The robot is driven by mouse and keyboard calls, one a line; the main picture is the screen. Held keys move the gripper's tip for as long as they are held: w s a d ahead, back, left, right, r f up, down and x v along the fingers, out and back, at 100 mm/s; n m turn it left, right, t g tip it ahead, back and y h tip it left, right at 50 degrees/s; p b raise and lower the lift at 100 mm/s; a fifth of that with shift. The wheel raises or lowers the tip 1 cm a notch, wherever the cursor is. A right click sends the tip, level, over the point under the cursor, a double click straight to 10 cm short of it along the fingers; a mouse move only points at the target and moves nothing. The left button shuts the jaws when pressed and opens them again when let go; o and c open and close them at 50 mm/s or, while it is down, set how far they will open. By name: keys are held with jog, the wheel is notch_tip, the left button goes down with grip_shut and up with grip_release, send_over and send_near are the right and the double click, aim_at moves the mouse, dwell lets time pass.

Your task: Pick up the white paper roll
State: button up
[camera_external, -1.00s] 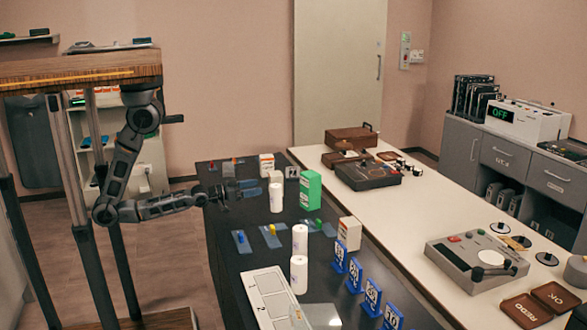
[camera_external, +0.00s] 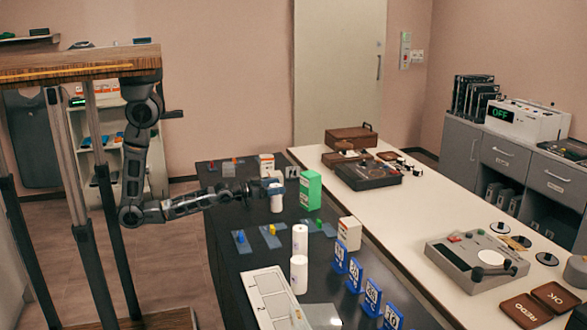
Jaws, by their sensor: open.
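Several white rolls stand upright along the dark table. The roll at my gripper (camera_external: 276,204) stands beside a green box. Two more rolls, a nearer one (camera_external: 300,238) and the nearest one (camera_external: 299,274), stand further forward, apart from my gripper. My gripper (camera_external: 270,188) reaches in from the left at the upper part of the first roll, its bluish-grey fingers overlapping it in the picture. The fingers are open; whether they are on both sides of the roll or touch it is too small to tell.
The green box (camera_external: 311,190) stands close right of the gripper. White boxes (camera_external: 349,233), blue numbered stands (camera_external: 354,274) and a white numbered tray (camera_external: 268,297) are nearer. Blue mats (camera_external: 241,242) with small coloured items lie left. A white counter (camera_external: 430,220) adjoins the dark table (camera_external: 222,235).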

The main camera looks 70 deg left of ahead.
jog(key=shift+c, duration=0.4)
jog(key=c, duration=1.4)
